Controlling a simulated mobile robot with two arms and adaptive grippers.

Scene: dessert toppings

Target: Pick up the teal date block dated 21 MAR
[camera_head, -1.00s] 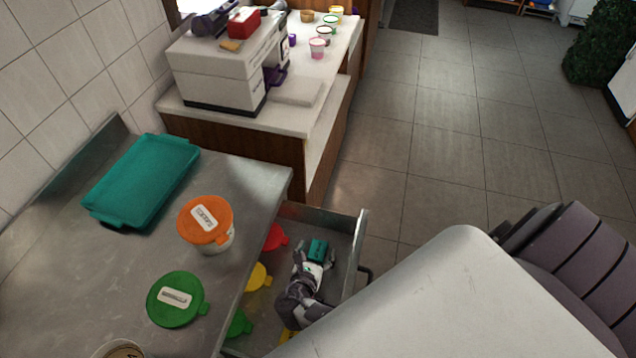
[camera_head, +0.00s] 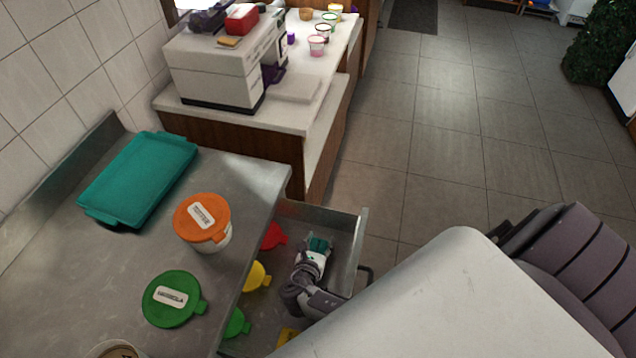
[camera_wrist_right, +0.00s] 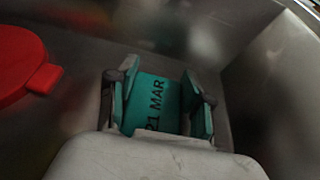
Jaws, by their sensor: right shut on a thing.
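The teal date block (camera_wrist_right: 157,100) reads "21 MAR" in the right wrist view. It also shows in the head view (camera_head: 319,243), inside the open metal drawer. My right gripper (camera_wrist_right: 160,98) is shut on it, one finger at each side. In the head view my right gripper (camera_head: 317,247) reaches down into the drawer and covers part of the block. I cannot tell whether the block touches the drawer floor. My left gripper is not in view.
The drawer (camera_head: 345,222) also holds a red lid (camera_head: 272,236), a yellow lid (camera_head: 254,276) and a green lid (camera_head: 236,324). Above on the metal counter (camera_head: 100,275) stand an orange-lidded tub (camera_head: 203,219), a green-lidded tub (camera_head: 172,299) and a teal tray (camera_head: 140,180).

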